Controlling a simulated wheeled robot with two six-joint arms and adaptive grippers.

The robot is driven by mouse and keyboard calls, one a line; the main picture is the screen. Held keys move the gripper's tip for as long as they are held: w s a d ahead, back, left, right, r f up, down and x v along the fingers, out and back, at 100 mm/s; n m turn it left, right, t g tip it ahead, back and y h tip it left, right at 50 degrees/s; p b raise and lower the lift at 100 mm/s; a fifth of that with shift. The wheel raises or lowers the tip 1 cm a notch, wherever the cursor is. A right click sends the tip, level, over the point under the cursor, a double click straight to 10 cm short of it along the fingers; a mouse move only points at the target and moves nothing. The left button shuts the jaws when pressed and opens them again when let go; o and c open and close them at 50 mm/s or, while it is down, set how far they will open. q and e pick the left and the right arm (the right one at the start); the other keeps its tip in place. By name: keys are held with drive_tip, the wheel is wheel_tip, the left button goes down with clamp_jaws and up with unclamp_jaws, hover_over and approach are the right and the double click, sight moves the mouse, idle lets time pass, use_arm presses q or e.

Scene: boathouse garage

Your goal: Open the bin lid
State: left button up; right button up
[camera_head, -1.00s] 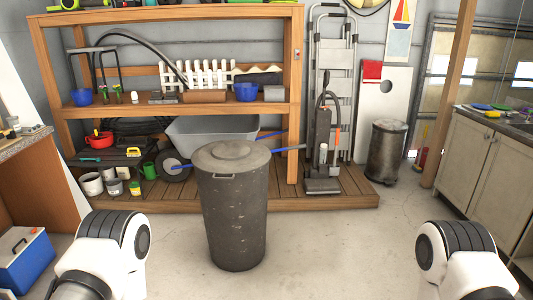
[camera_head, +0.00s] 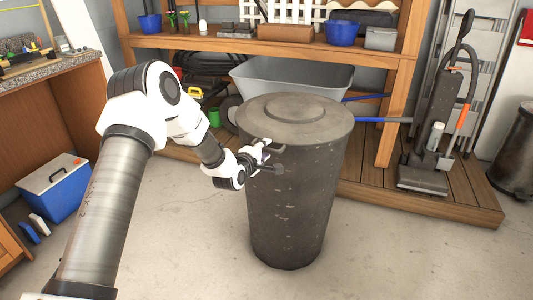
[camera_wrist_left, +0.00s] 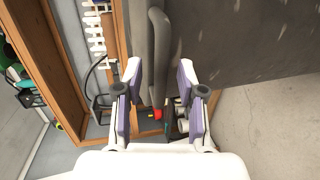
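The dark grey bin (camera_head: 290,215) stands upright on the floor at the middle of the head view. Its round lid (camera_head: 293,108) sits flat and closed on top. My left gripper (camera_head: 273,158) is at the bin's near left side, just below the lid rim, at the side handle. In the left wrist view the dark handle bar (camera_wrist_left: 158,60) shows between the two spread fingers (camera_wrist_left: 160,78), with a gap on each side. The bin wall (camera_wrist_left: 250,40) fills the upper right there. My right gripper is out of view.
A wheelbarrow (camera_head: 290,76) stands behind the bin on the wooden platform (camera_head: 440,205). A vacuum cleaner (camera_head: 440,120) is at the right, and a blue cooler (camera_head: 55,188) at the left. The concrete floor in front is clear.

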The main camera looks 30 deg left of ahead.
use_arm(q)
drive_tip(key=shift+w+f, duration=0.25)
drive_tip(key=shift+w, duration=0.45)
drive_tip(key=shift+s+r, duration=0.1)
clamp_jaws()
